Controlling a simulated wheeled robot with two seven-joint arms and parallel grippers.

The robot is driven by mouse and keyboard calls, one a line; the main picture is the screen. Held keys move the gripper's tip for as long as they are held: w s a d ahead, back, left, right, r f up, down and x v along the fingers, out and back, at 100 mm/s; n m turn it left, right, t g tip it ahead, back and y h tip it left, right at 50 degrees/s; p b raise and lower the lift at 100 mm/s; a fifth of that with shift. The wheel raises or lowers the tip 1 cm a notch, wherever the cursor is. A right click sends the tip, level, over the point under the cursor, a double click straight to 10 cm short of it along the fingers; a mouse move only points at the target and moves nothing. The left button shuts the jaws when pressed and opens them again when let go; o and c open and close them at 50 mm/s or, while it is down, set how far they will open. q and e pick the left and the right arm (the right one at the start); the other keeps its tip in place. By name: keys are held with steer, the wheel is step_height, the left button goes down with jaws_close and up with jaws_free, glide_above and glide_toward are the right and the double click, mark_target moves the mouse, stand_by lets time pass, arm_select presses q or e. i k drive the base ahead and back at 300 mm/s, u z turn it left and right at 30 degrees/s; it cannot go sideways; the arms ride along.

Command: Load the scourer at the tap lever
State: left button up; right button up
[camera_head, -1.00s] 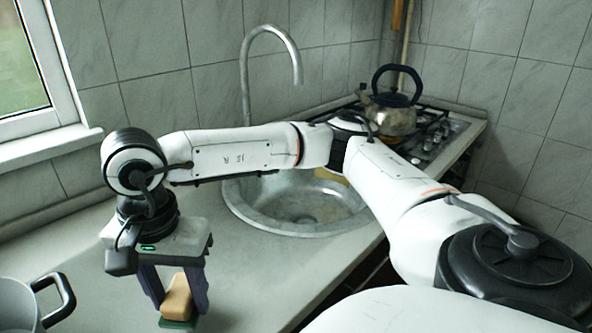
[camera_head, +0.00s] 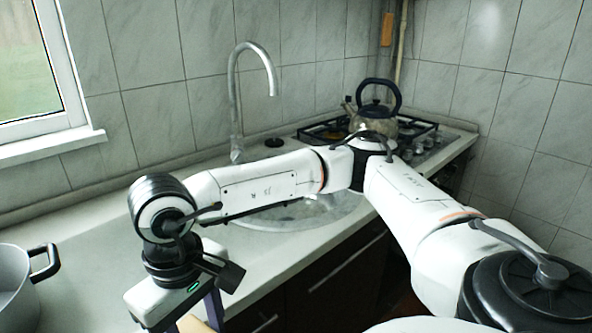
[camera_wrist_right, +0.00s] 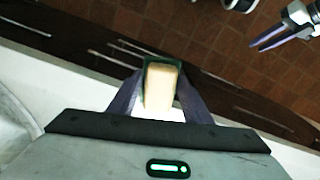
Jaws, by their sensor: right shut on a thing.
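The scourer (camera_wrist_right: 160,84), a tan block with a green side, sits between the two dark fingers of my right gripper (camera_wrist_right: 158,98), which is shut on it. In the head view my right gripper (camera_head: 192,312) is at the bottom left, with only the top of the scourer (camera_head: 191,325) showing at the frame edge. The curved metal tap (camera_head: 236,110) stands behind the sink, well above and behind the gripper in the picture. I cannot make out its lever clearly. My left gripper (camera_wrist_right: 268,38) shows only in the right wrist view, upper right, apart from the scourer.
The round metal sink (camera_head: 300,217) is partly hidden behind my right arm. A kettle (camera_head: 376,118) stands on the stove (camera_head: 420,135) at the back. A grey pot (camera_head: 15,290) with a black handle is at the left. Pale counter (camera_head: 75,225) lies free between pot and sink.

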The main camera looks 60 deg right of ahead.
mark_target(236, 146)
steer(key=u, duration=2.25)
steer(key=k, duration=1.1)
steer(key=z, duration=2.35)
steer(key=i, duration=0.5)
steer(key=u, duration=0.1)
